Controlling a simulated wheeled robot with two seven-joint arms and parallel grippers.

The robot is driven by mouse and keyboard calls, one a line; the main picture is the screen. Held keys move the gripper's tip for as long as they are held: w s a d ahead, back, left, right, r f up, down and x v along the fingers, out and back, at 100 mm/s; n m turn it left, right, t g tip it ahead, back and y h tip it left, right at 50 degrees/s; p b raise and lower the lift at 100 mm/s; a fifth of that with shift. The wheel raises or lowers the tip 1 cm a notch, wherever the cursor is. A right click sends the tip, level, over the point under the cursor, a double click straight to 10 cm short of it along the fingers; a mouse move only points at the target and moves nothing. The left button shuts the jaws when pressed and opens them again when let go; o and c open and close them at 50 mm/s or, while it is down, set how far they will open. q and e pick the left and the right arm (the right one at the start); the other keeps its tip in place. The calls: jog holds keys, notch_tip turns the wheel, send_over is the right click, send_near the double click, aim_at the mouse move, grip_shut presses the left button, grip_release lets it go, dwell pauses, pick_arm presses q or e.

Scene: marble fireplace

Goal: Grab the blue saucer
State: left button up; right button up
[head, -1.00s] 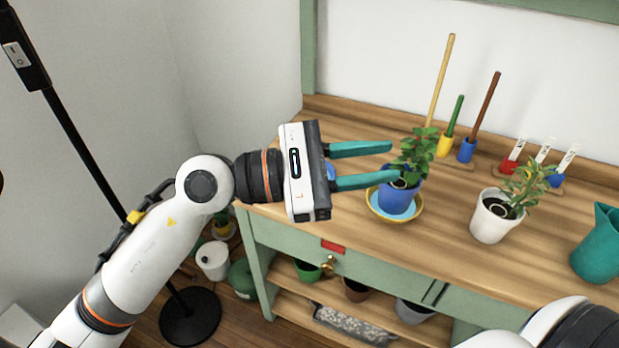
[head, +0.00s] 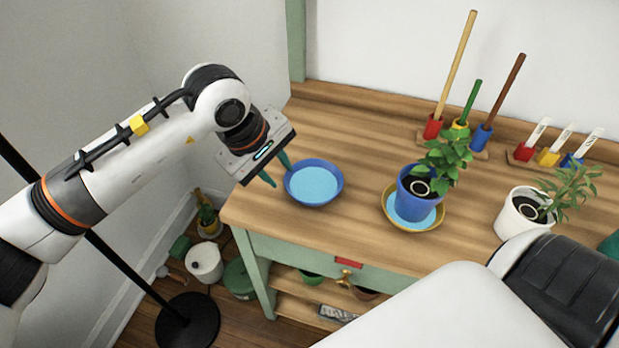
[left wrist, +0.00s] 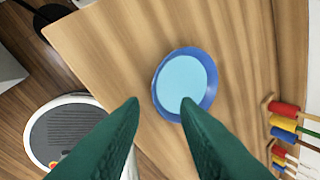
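The blue saucer (head: 314,182), with a light blue inside, lies on the left end of the wooden bench top. My left gripper (head: 276,171) is open and empty just left of the saucer and above the bench. In the left wrist view the gripper (left wrist: 160,104) has its two green fingers apart, and the saucer (left wrist: 206,95) lies beyond them, with the right-hand finger's tip overlapping its lower edge. Contact cannot be told. My right gripper is not in view; only part of my right arm shows at the lower right of the head view.
A blue pot (head: 420,186) with a plant stands in a yellow saucer (head: 388,212) to the right. A white plant pot (head: 522,217) stands further right. Colored holders with sticks (head: 460,133) line the back. Bench space behind the blue saucer is clear.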

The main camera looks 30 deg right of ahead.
aim_at(290, 192)
pick_arm(q)
jog(key=x, duration=0.8)
jog(key=shift+w+a+f, duration=0.25)
jog(key=shift+f, duration=0.1)
grip_shut()
